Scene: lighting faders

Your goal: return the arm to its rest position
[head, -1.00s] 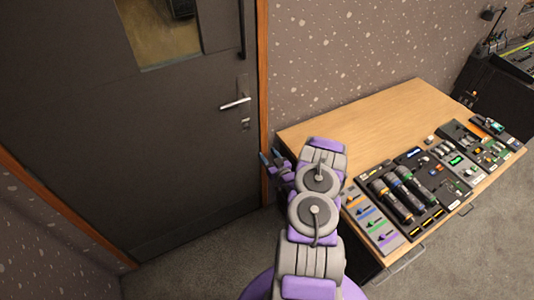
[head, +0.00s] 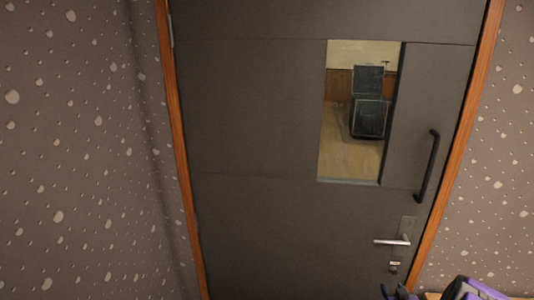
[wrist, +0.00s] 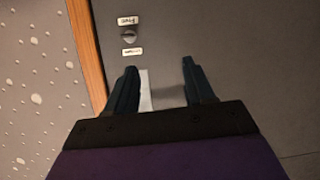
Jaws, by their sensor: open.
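My gripper (wrist: 160,82) is open in the wrist view, its two dark fingers apart with nothing held between them. A pale metal plate of the door (wrist: 146,92) shows behind the gap between the fingers. I cannot tell how far the fingers are from the door. In the head view, only a bit of my gripper (head: 400,292) and purple arm shows at the bottom right edge, below the door's lever handle (head: 392,241). The rest of my arm is out of view.
A closed dark door (head: 260,120) with an orange-brown wooden frame (head: 178,130) fills the head view. It has a window (head: 350,150) and a black pull handle (head: 428,165). Speckled walls (head: 80,150) stand on both sides. A sliver of tan surface shows at the bottom right.

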